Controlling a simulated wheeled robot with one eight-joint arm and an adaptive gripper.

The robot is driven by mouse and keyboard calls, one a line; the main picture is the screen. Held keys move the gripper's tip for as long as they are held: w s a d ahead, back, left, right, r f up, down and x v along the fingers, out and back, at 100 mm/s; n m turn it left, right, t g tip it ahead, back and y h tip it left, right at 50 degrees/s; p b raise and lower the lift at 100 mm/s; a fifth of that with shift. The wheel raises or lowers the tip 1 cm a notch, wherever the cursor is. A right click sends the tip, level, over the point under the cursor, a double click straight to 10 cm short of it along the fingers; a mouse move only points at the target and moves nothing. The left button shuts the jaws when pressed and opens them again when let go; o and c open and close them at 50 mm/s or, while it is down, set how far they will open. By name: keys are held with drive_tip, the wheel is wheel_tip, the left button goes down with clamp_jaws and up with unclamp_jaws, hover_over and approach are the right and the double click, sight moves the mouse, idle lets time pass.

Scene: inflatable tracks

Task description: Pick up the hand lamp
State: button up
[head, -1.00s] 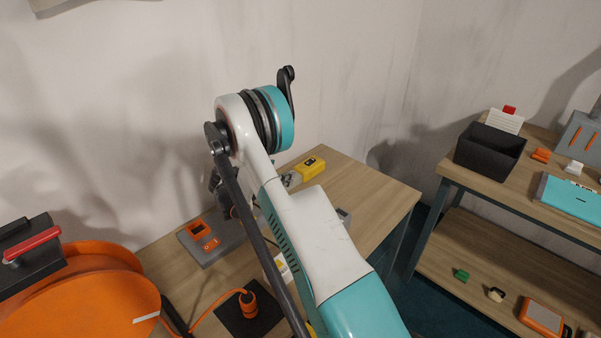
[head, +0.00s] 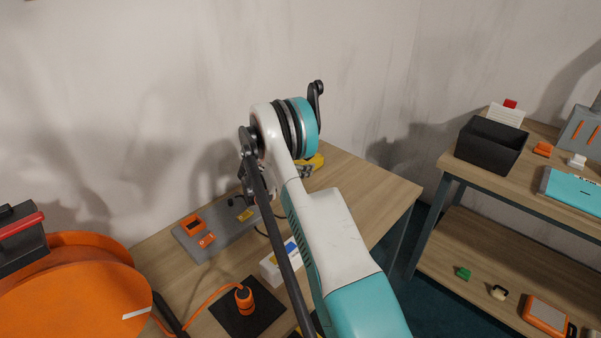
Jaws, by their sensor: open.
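A yellow object with a grey end (head: 314,162), likely the hand lamp, lies near the back edge of the wooden workbench (head: 375,190). My arm hides part of it, so its full shape cannot be made out. My gripper (head: 247,188) shows as a dark shape behind my arm's black rod, above the bench and to the left of the yellow object. It is open and apart from the yellow object. Most of the gripper is hidden by my own arm.
A grey panel with orange parts (head: 218,238) lies left on the bench. An orange plug (head: 244,297) stands on a black pad, near a white box (head: 272,268). A large orange reel (head: 75,295) fills the left. A shelf with a black bin (head: 490,147) stands right.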

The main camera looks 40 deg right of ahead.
drive_tip(key=shift+w+d+f, duration=0.1)
drive_tip(key=shift+d+f, duration=0.05)
drive_tip(key=shift+d, duration=0.25)
drive_tip(key=c, duration=1.4)
drive_tip(key=shift+c, duration=0.2)
drive_tip(key=shift+r, duration=0.2)
